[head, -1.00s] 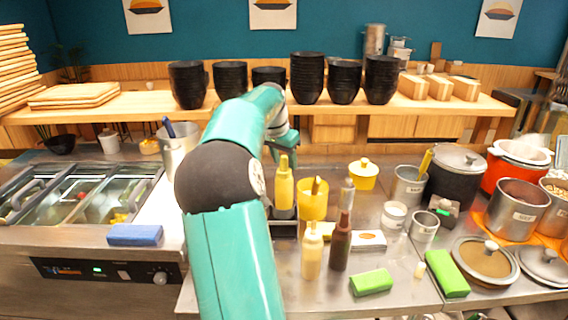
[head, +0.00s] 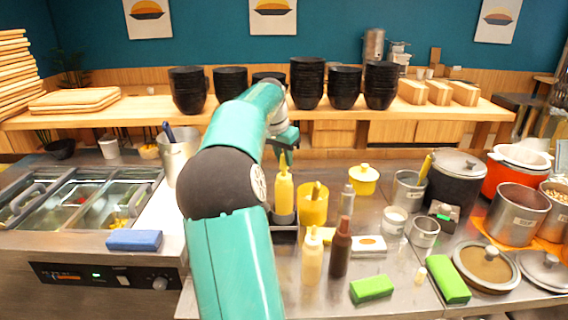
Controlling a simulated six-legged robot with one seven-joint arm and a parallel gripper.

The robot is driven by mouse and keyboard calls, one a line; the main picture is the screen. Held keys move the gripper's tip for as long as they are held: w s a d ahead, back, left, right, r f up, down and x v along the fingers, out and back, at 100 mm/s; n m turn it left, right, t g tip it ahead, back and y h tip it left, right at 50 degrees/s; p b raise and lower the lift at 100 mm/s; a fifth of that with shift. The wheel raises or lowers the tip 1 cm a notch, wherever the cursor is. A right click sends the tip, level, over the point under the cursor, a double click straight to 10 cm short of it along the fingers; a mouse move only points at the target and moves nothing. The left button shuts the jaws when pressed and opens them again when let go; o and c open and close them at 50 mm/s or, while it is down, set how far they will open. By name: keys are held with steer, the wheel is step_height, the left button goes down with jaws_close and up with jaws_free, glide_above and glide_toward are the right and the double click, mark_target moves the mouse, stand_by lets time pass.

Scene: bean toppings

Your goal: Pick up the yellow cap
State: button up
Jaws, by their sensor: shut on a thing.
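The yellow cap (head: 284,189) is the tall, pointed yellow top at the centre of the view. It stands upright over a darker base in a dark tray. My gripper (head: 286,150) is at the cap's narrow tip, shut on it. My own arm hides part of the gripper and the fingertips are small, so the exact grip is hard to make out. I cannot tell whether the cap is apart from what is below it.
A yellow tub (head: 313,207) stands close to the right of the cap. A cream bottle (head: 312,259) and a brown bottle (head: 341,250) stand in front. A yellow lidded pot (head: 363,180) is further right. Stacked black bowls (head: 307,82) line the shelf behind.

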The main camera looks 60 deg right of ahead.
steer(key=s+a+r, duration=0.6)
steer(key=a+r, duration=0.5)
steer(key=a, duration=0.1)
steer(key=w+d+f, duration=0.1)
steer(key=w+d, duration=0.1)
steer(key=d, duration=0.2)
steer(key=w+d+f, duration=0.2)
steer(key=d, duration=0.2)
steer(key=w+d+f, duration=0.1)
steer(key=w+d, duration=0.1)
steer(key=d, duration=0.2)
steer(key=shift+f, duration=2.2)
steer(key=shift+f, duration=0.3)
steer(key=shift+f, duration=1.15)
steer(key=shift+f, duration=0.25)
steer(key=shift+f, duration=0.35)
